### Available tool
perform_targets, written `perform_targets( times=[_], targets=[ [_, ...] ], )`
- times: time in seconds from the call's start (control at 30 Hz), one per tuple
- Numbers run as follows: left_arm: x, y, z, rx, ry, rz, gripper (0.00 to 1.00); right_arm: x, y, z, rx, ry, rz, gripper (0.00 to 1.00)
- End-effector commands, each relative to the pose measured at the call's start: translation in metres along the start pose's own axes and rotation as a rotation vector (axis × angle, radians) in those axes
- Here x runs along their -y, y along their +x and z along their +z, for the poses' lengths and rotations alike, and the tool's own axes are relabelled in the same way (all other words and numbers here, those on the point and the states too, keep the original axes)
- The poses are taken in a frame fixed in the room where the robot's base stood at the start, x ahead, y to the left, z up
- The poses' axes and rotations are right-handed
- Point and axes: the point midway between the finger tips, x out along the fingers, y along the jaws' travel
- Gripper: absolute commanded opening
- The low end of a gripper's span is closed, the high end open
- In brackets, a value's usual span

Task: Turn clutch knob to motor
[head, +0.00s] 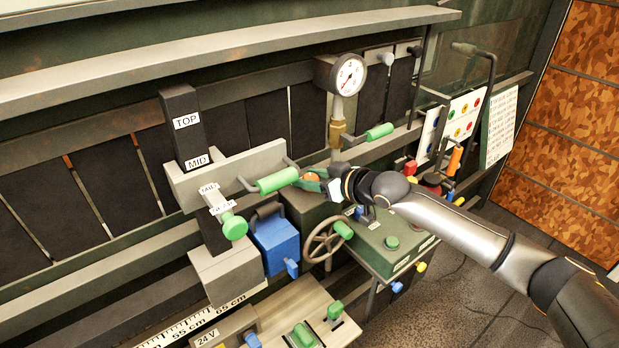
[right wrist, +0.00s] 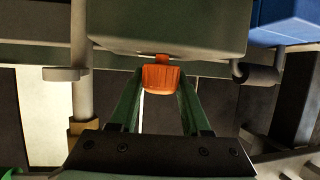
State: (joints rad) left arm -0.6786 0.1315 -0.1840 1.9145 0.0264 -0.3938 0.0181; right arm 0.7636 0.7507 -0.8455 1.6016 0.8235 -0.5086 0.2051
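An orange knob (head: 312,177), apparently the clutch knob, sits on the front of a grey-green box behind the wheel. My right gripper (head: 317,182) reaches it from the right, with its green fingers around it. In the right wrist view the orange knob (right wrist: 160,78) hangs on a short stem below the box and fills the gap between the two fingertips (right wrist: 161,85), which appear to touch its sides. No motor label can be read beside it, and the gripper partly hides the knob in the head view. My left gripper is not in view.
A green-handled lever (head: 278,180) lies close left of the gripper. A handwheel (head: 325,240) is below. A pressure gauge (head: 347,75) stands above, with another green handle (head: 380,131) to its right. A green control box (head: 385,240) lies under my right forearm.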

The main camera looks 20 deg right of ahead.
Motion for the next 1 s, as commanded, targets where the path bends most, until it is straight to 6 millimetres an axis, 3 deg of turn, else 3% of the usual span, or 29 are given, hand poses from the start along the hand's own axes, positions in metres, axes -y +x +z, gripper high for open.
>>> perform_targets(
  times=[0.07,0.4,1.0],
  targets=[
    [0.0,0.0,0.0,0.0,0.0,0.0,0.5,0.0,0.0,0.0,0.0,0.0,0.0,0.37],
    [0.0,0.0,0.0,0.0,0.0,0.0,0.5,0.0,0.0,0.0,0.0,0.0,0.0,0.0],
    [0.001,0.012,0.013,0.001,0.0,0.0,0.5,-0.001,0.001,0.003,-0.001,-0.032,-0.079,0.0]
  ],
)
